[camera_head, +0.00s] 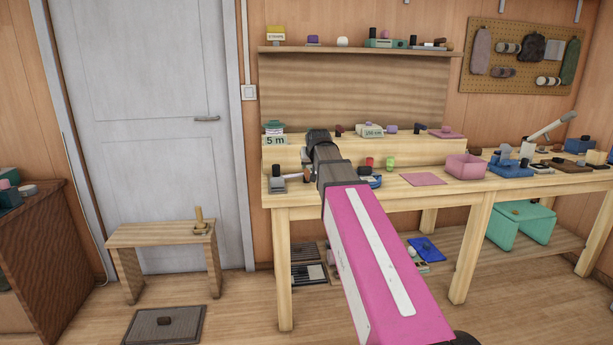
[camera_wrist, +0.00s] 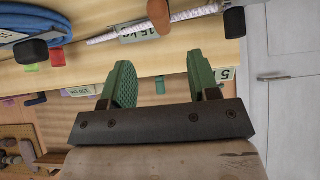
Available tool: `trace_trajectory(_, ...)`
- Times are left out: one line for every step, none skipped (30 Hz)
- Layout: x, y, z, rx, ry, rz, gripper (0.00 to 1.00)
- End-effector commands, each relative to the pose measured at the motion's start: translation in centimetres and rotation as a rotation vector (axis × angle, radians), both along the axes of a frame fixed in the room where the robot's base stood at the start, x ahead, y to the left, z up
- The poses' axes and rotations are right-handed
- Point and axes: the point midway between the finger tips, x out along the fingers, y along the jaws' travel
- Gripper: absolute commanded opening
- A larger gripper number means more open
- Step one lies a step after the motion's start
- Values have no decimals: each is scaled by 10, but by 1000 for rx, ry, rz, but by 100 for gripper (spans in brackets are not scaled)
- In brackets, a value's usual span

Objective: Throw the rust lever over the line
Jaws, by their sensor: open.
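In the wrist view, a rust-brown rounded piece (camera_wrist: 158,15), which looks like the rust lever, sits at the top edge, beside a white cord-wrapped rod (camera_wrist: 185,15) that may be the line. Its base is cut off by the frame. My gripper (camera_wrist: 158,62) is open, its two green fingers apart, with the rust piece just beyond the fingertips and not between them. In the head view my arm hides the bench in front of the gripper, and I cannot pick out the lever there.
The wooden workbench (camera_head: 420,192) holds a pink bin (camera_head: 465,167), a blue device (camera_head: 510,168) and several small items. A dark knob (camera_wrist: 234,22) and a blue coiled piece (camera_wrist: 35,20) flank the rust piece. A low stool (camera_head: 160,235) stands left by the door (camera_head: 145,130).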

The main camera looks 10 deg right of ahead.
Motion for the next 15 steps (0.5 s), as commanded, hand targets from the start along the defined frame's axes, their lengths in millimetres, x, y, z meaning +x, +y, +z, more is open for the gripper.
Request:
trace_trajectory(3, 0, -1, 0, -1, 0, 55)
trace_trajectory(5, 0, -2, 0, -1, 0, 55)
trace_trajectory(8, 0, -5, 0, -1, 0, 55)
trace_trajectory(10, 0, -8, 0, -1, 0, 55)
trace_trajectory(13, 0, -11, 0, 0, 0, 55)
trace_trajectory(18, 0, -16, 0, 1, 0, 55)
trace_trajectory(22, 0, -20, 0, 1, 0, 55)
trace_trajectory(26, 0, -23, 0, 1, 0, 55)
trace_trajectory(31, 0, -28, 0, 1, 0, 55)
trace_trajectory(35, 0, -33, 0, 1, 0, 55)
trace_trajectory(39, 0, -37, 0, 2, 0, 55)
trace_trajectory(44, 0, -42, 0, 2, 0, 55)
trace_trajectory(48, 0, -45, 0, 2, 0, 55)
trace_trajectory(51, 0, -49, 0, 1, 0, 55)
trace_trajectory(56, 0, -53, 0, 1, 0, 55)
